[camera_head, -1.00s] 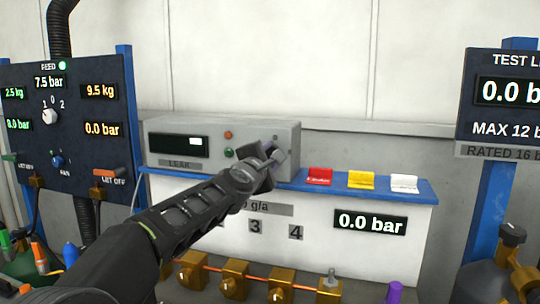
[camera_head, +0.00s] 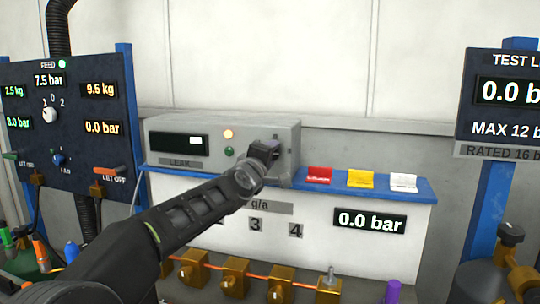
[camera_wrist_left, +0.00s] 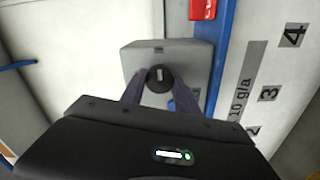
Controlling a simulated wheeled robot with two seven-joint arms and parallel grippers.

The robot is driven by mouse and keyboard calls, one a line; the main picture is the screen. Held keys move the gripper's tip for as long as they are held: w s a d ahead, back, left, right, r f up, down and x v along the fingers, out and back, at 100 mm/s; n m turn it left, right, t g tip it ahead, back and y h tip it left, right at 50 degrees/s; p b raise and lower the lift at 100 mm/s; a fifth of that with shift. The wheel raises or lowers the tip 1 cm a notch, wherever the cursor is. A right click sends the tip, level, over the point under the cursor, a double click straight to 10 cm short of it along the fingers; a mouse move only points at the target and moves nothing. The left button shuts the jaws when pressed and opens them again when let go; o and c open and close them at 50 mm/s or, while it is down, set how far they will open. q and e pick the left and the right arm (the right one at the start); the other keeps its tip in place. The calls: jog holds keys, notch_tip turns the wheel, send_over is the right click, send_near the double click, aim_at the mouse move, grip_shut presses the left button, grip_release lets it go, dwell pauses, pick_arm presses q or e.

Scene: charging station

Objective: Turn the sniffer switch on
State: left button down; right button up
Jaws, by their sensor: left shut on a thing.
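The grey sniffer box (camera_head: 165,125) labelled LEAK stands on the blue-edged shelf in the head view. Its front has a dark display (camera_head: 179,142), a lit orange lamp (camera_head: 228,134) and a green button or lamp (camera_head: 229,151). In the wrist view, the round black switch knob (camera_wrist_left: 160,78) with a white mark sits on the grey box, between the two fingers of my left gripper (camera_wrist_left: 159,90). The gripper is shut on the knob. In the head view, my left gripper (camera_head: 268,152) is at the right of the box front and hides the knob. My right gripper is not in view.
A red (camera_head: 319,175), a yellow (camera_head: 361,179) and a white block (camera_head: 404,183) sit on the blue shelf (camera_head: 425,190) right of the box. A dark gauge panel (camera_head: 75,105) stands left. Brass valves (camera_head: 236,275) line the lower front, below my arm.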

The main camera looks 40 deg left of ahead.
pick_arm(q)
jog(key=shift+f, duration=0.1)
jog(key=c, duration=0.9)
grip_release()
jog(key=v, duration=0.7)
jog(key=shift+s+d, duration=0.15)
jog(key=shift+s, duration=0.2)
